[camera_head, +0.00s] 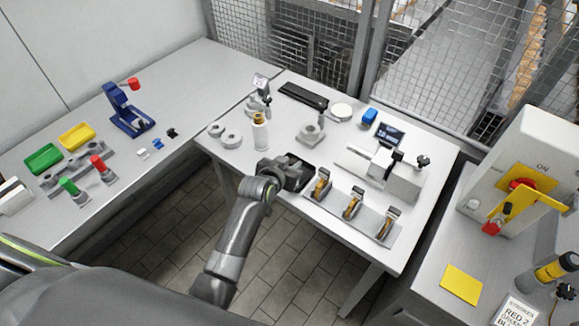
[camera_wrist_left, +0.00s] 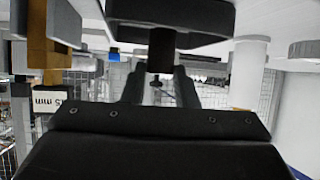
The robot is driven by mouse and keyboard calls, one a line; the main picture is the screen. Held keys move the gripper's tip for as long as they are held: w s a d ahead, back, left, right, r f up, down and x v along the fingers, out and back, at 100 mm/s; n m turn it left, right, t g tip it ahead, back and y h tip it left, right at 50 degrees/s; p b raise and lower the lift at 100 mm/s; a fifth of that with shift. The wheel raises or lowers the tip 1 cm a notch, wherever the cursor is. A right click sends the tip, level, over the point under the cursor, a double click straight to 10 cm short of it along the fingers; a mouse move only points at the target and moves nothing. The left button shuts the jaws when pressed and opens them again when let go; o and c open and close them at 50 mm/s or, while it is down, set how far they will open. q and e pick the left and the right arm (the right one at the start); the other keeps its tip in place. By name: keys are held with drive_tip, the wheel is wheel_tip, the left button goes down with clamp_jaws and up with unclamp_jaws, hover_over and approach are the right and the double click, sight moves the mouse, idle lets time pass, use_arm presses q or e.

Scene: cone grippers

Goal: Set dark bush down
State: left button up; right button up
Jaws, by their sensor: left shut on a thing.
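My left gripper (camera_head: 293,176) is over the near left edge of the middle table, at a black tray (camera_head: 308,185). In the left wrist view, which looks upside down, its two fingers (camera_wrist_left: 160,88) are shut on a small dark cylinder, the dark bush (camera_wrist_left: 160,50). The bush reaches up in the picture to a wide dark slab (camera_wrist_left: 170,14), which looks like the tray. I cannot tell whether bush and slab touch. In the head view the bush is hidden by the gripper. My right gripper is not in view.
Gauges with amber parts (camera_head: 352,204) stand in a row right of the gripper. A grey block (camera_head: 311,131) is behind. The table's middle is partly clear.

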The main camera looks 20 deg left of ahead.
use_arm(q)
drive_tip(key=shift+f, duration=0.7)
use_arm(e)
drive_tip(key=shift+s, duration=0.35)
use_arm(q)
drive_tip(key=shift+f, duration=0.15)
drive_tip(key=o, duration=1)
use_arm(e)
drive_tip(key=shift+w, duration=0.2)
use_arm(q)
drive_tip(key=shift+s+r, duration=0.1)
drive_tip(key=shift+r, duration=0.1)
drive_tip(key=b+v, duration=0.1)
drive_tip(key=v, duration=1)
drive_tip(key=shift+s+r, duration=0.15)
drive_tip(key=shift+s, duration=0.2)
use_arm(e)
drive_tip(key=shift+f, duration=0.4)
